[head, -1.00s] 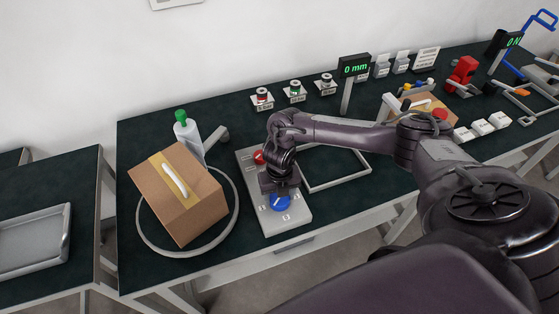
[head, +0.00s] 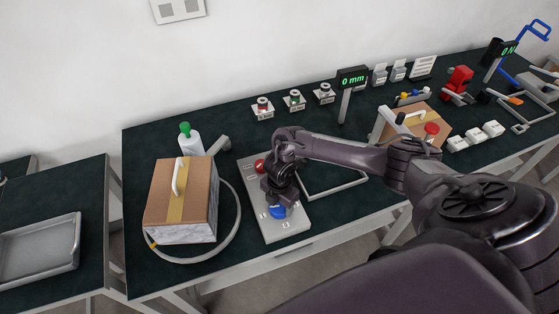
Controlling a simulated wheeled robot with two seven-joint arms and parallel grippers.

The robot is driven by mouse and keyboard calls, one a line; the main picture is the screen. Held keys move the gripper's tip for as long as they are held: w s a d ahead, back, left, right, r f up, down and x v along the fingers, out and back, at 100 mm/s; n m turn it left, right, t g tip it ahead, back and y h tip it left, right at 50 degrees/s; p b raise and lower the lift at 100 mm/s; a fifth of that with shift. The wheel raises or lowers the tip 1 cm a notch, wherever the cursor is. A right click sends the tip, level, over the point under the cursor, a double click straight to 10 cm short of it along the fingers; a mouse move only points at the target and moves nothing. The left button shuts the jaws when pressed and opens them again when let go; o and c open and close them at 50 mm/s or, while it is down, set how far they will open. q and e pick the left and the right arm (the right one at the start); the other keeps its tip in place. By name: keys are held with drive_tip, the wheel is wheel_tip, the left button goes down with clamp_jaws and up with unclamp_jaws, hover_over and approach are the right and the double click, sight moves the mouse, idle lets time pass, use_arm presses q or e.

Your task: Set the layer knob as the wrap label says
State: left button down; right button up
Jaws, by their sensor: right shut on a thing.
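The blue layer knob (head: 276,212) sits on the front part of a grey control panel (head: 284,233) on the dark green table. My right gripper (head: 279,203) points down onto the knob and is shut on it, hiding most of it. Small white marks surround the knob, too small to read. A red button (head: 259,165) is at the panel's back. A brown carton (head: 163,192) with a tan tape strip and white handle stands left of the panel, with whitish wrap low on its front face. I cannot make out a wrap label. My left gripper is not in view.
A pale ring (head: 226,239) curves around the carton. A white bottle with a green cap (head: 189,141) stands behind it. A grey rectangular frame (head: 338,188) lies right of the panel, under my right arm. A display (head: 353,78) reads 0 mm. A second carton (head: 431,120) stands further right.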

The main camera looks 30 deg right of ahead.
drive_tip(key=m+p, duration=0.1)
drive_tip(key=m, duration=0.2)
drive_tip(key=shift+r, duration=0.15)
drive_tip(key=m, duration=0.2)
drive_tip(key=shift+m+p, duration=0.4)
drive_tip(key=m, duration=1)
drive_tip(key=shift+m, duration=0.4)
drive_tip(key=m, duration=1.2)
drive_tip(key=shift+m, duration=2.1)
